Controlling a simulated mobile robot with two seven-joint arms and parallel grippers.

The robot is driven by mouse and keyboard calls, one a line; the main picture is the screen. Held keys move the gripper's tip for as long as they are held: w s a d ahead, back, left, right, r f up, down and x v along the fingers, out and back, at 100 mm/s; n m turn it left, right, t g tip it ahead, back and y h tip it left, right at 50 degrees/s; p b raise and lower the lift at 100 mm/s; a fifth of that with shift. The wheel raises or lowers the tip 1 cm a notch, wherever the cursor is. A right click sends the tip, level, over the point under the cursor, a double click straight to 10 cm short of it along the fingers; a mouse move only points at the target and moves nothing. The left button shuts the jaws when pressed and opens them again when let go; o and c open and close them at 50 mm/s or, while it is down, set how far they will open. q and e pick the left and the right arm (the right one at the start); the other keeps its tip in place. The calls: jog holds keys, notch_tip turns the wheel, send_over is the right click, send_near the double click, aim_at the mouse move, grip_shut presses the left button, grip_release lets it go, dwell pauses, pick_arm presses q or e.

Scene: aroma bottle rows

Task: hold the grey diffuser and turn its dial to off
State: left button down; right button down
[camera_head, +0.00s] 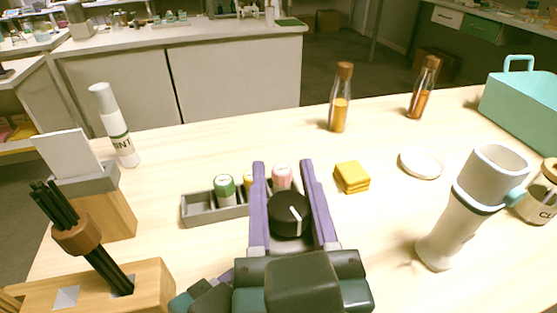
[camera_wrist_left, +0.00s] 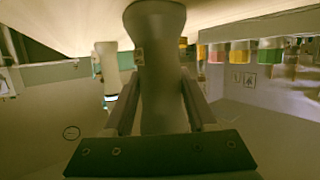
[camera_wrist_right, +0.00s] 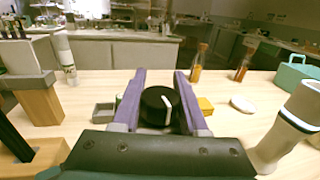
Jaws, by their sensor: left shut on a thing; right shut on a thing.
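The black dial (camera_head: 288,213) has a white pointer line and sits between the purple fingers of my right gripper (camera_head: 284,192). The gripper is shut on it. In the right wrist view the dial (camera_wrist_right: 157,106) shows between both fingers, its white line on the right half. The grey diffuser's body is mostly hidden under my right gripper in the head view. In the left wrist view a pale grey upright body, which looks like the diffuser (camera_wrist_left: 157,60), stands between the fingers of my left gripper (camera_wrist_left: 160,100), which is shut on it. Any dial markings cannot be read.
A grey tray (camera_head: 198,210) with small capped bottles lies behind the dial. A white device with a teal ring (camera_head: 450,220) stands to the right. Yellow pads (camera_head: 352,176), a white dish (camera_head: 421,164) and a wooden reed holder (camera_head: 150,285) are nearby. Free table lies at the back middle.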

jog(key=shift+d+m+h, duration=0.15)
jog(key=shift+m+h, duration=0.4)
jog(key=shift+h, duration=0.3)
jog(key=shift+d+m+h, duration=0.15)
jog(key=shift+m+h, duration=0.4)
jog(key=shift+h, duration=0.6)
jog(key=shift+c, duration=2.1)
grip_release()
jog(key=s+a, duration=0.1)
jog(key=s, duration=1.1)
